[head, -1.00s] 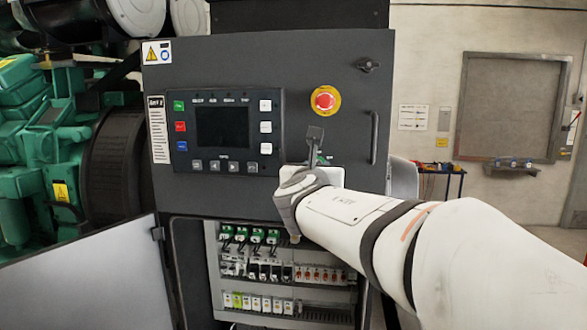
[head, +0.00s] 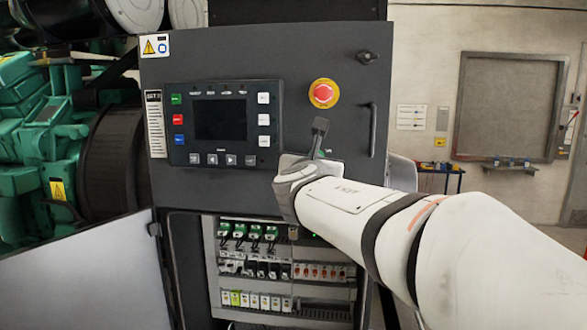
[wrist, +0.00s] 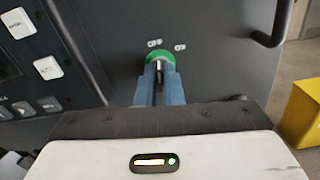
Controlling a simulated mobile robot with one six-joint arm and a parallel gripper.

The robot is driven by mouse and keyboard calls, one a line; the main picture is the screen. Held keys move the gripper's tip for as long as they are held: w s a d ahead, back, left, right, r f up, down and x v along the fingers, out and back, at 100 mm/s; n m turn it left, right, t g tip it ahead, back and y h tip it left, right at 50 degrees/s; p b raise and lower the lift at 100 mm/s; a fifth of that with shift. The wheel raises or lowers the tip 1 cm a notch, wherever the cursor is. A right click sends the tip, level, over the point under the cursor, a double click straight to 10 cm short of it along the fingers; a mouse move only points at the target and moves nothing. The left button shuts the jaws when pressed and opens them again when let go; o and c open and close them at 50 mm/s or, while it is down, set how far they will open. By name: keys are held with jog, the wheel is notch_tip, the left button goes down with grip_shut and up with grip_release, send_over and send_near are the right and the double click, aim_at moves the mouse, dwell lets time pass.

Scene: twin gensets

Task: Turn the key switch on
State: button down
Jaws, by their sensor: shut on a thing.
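The key switch has a green ring (wrist: 161,57) on the dark panel, with two small white labels above it, too small to read surely. My gripper (wrist: 158,78) has its two blue fingers shut on the key (wrist: 159,69) in the middle of the ring. Only a small part of the key shows between the fingertips. In the head view my wrist hides the fingers and most of the switch.
A red emergency stop on a yellow plate (head: 323,93) sits above my wrist. A dark door handle (head: 373,130) is to the right. The controller with its screen (head: 220,120) is to the left. Breakers (head: 265,270) show in the open compartment below.

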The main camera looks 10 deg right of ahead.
jog(key=shift+f+m+b, duration=0.15)
jog(key=shift+m+b, duration=4.95)
jog(key=shift+b, duration=0.25)
jog(key=shift+m, duration=0.3)
jog(key=c, duration=1.6)
grip_release()
jog(key=shift+o, duration=0.2)
jog(key=b+v, duration=0.1)
jog(key=v, duration=0.6)
jog(key=shift+s+b, duration=0.4)
